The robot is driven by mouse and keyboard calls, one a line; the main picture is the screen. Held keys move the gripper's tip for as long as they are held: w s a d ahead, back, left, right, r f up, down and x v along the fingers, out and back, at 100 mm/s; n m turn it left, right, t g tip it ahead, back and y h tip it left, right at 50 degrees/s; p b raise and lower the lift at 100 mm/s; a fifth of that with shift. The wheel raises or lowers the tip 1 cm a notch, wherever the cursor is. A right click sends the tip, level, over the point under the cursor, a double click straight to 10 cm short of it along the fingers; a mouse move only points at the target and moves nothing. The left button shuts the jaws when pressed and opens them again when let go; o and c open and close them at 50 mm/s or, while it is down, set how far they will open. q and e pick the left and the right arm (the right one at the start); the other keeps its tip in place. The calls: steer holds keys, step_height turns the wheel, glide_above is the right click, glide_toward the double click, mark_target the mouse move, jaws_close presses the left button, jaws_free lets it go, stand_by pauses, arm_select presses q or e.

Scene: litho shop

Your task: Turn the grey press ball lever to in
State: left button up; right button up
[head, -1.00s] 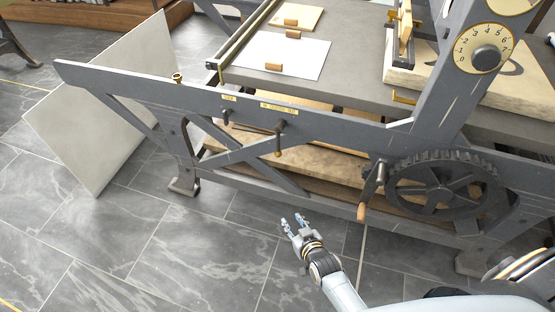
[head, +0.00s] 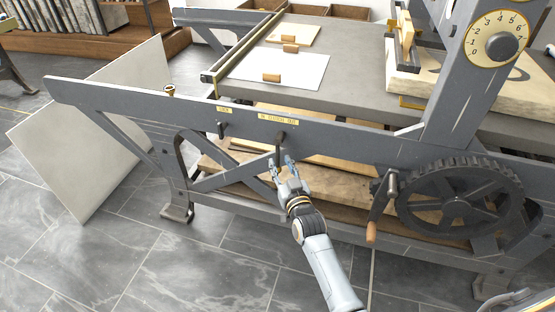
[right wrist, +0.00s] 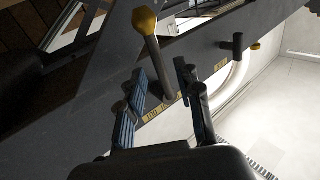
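The ball lever (head: 280,140) hangs roughly straight down from the grey press's front rail, below a small brass label plate. In the right wrist view the lever (right wrist: 158,62) is a dark shaft with a brass-coloured knob. My right gripper (head: 282,162) is open, just below and in front of the lever's pivot; its fingers hide the lever's lower end in the head view. In the right wrist view the lever stands between the two spread fingertips (right wrist: 162,82); I cannot tell whether either touches it. My left gripper is not in view.
A shorter dark lever (head: 221,130) sits left on the same rail under its own label. A crank and gear wheel (head: 455,205) stand to the right. A pale board (head: 85,135) leans at left. The tiled floor in front is clear.

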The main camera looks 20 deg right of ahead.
mark_target(278, 158)
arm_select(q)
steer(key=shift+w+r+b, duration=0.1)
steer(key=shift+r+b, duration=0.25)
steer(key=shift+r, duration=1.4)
arm_select(e)
steer(key=shift+w, duration=2.05)
steer(key=shift+c, duration=0.2)
jaws_close()
